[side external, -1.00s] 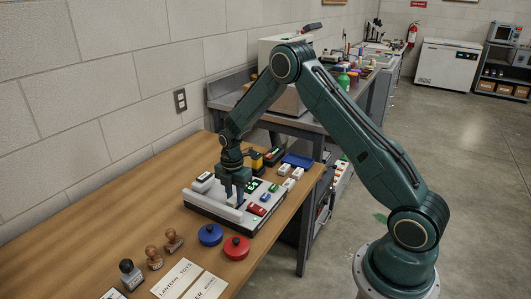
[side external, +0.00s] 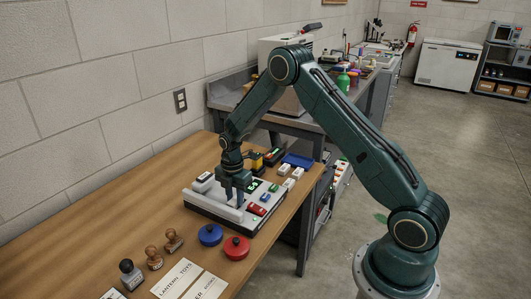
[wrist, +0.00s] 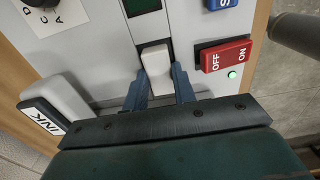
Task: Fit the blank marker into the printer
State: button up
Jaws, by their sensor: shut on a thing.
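The printer (side external: 192,206) is a pale flat panel on a dark base, lying on the wooden table. In the wrist view its panel (wrist: 95,55) carries a dark green screen (wrist: 146,25) and a red OFF/ON switch (wrist: 226,54) beside a lit green lamp. My gripper (wrist: 164,82) points down over the panel, just below the screen, with its blue fingers on either side of a white block, the blank marker (wrist: 155,57). The marker is at a dark slot; how deep it sits is unclear. In the side view my gripper (side external: 236,199) largely hides it.
A white INK block (wrist: 55,112) rises at the panel's side. Small white blocks (side external: 289,183) and a blue tray (side external: 298,160) lie beyond the printer. A blue tin (side external: 210,235), a red tin (side external: 236,248), wooden stamps (side external: 154,257) and printed cards (side external: 177,278) lie in front.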

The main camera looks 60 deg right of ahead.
jog(key=o, duration=1.1)
jog(key=shift+c, duration=0.2)
notch_tip(320, 180, up, 14)
dwell(0.4)
